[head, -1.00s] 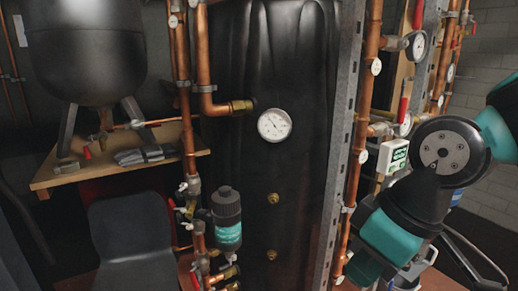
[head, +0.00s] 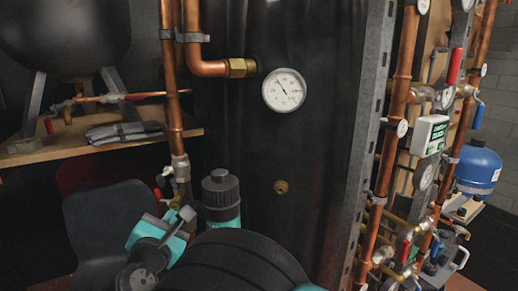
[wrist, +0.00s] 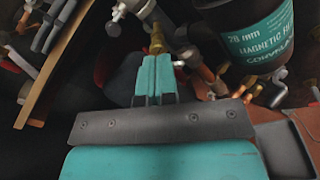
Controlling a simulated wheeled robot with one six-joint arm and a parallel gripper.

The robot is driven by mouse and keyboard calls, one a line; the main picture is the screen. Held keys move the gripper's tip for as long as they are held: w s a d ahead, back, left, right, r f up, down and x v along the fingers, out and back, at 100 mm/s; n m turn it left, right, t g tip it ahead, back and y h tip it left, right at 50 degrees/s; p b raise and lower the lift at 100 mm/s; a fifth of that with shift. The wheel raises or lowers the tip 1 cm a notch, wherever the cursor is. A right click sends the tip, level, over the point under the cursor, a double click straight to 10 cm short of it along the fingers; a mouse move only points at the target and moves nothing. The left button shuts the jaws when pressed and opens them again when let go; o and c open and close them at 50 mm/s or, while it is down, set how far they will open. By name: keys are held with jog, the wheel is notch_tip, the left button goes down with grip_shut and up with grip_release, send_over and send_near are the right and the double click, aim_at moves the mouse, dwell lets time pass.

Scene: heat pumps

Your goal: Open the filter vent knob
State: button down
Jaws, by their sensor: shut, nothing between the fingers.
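The magnetic filter (head: 221,208) is a black canister with a teal band, low in the middle of the head view, partly hidden behind my arm. Its stepped black cap (head: 219,180) points up. In the wrist view the filter (wrist: 262,38) fills the upper right, with its teal label readable and its top out of frame. No separate vent knob can be made out. My gripper (wrist: 153,66) is shut and empty, its teal fingers side by side, left of the filter and apart from it. A brass fitting (wrist: 157,38) shows just beyond the fingertips. In the head view my gripper is at the filter's left.
A copper pipe (head: 172,90) with valves runs down beside the filter. A round gauge (head: 284,90) sits on the black tank (head: 320,150) behind. A wooden shelf (head: 100,150) is at left. More pipes and a blue vessel (head: 478,165) stand at right.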

jog(key=w, duration=0.3)
jog(key=w+b, duration=0.1)
jog(key=w, duration=0.1)
jog(key=shift+w+a, duration=0.3)
jog(key=shift+a, duration=0.05)
jog(key=shift+w+r, duration=0.25)
jog(key=shift+w, duration=0.15)
jog(key=shift+w+d, duration=0.1)
jog(key=shift+a+r+p, duration=0.25)
jog(key=shift+a+p, duration=0.05)
jog(key=shift+p, duration=0.45)
dwell(0.5)
jog(key=shift+r, duration=0.15)
jog(key=p, duration=0.3)
send_near(175, 206)
jog(key=w+r, duration=0.2)
jog(key=w, duration=0.1)
jog(key=shift+d+r, duration=0.1)
jog(key=shift+d, duration=0.25)
